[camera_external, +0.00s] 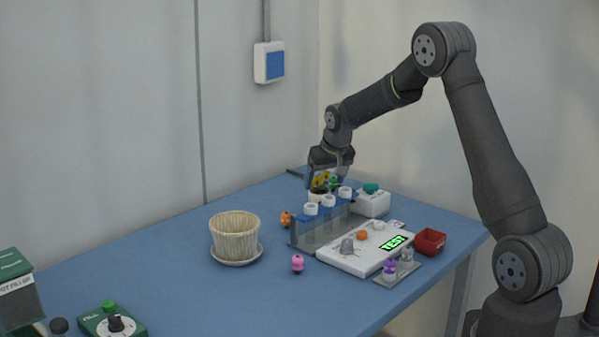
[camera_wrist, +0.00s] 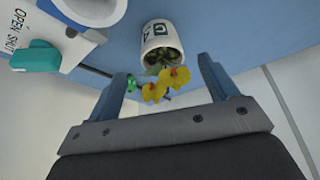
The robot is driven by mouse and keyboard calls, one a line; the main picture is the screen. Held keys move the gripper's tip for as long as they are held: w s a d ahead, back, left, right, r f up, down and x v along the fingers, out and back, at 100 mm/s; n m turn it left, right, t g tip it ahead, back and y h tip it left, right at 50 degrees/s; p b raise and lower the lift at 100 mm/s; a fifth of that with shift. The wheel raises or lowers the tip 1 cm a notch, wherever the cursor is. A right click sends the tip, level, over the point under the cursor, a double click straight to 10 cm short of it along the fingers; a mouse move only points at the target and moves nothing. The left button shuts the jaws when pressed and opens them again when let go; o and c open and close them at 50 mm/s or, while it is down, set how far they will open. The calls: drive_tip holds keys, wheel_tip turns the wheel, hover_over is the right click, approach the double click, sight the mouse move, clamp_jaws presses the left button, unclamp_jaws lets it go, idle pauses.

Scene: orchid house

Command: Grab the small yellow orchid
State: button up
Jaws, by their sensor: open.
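The small yellow orchid (camera_wrist: 166,82) has yellow flowers and green leaves and grows in a white pot (camera_wrist: 160,32) with a printed label. In the wrist view it lies between and just beyond my gripper's fingers (camera_wrist: 165,80), which are apart with nothing held. In the external view the orchid (camera_external: 321,179) shows at the far side of the table, behind the tube rack. My gripper (camera_external: 325,172) is right above and around its flowers there, pointing down. Whether a finger touches a flower is not clear. The pot is partly hidden by the rack in the external view.
A rack of capped tubes (camera_external: 329,223) stands just in front of the orchid. A white box with a teal knob (camera_external: 371,202) is close on its right.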

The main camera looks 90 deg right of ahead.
sight(319, 194)
drive_tip(key=shift+x, duration=3.4)
drive_tip(key=shift+w+d, duration=0.1)
drive_tip(key=shift+w, duration=0.05)
drive_tip(key=c, duration=1.1)
drive_tip(key=shift+c, duration=0.2)
drive_tip(key=shift+r, duration=0.15)
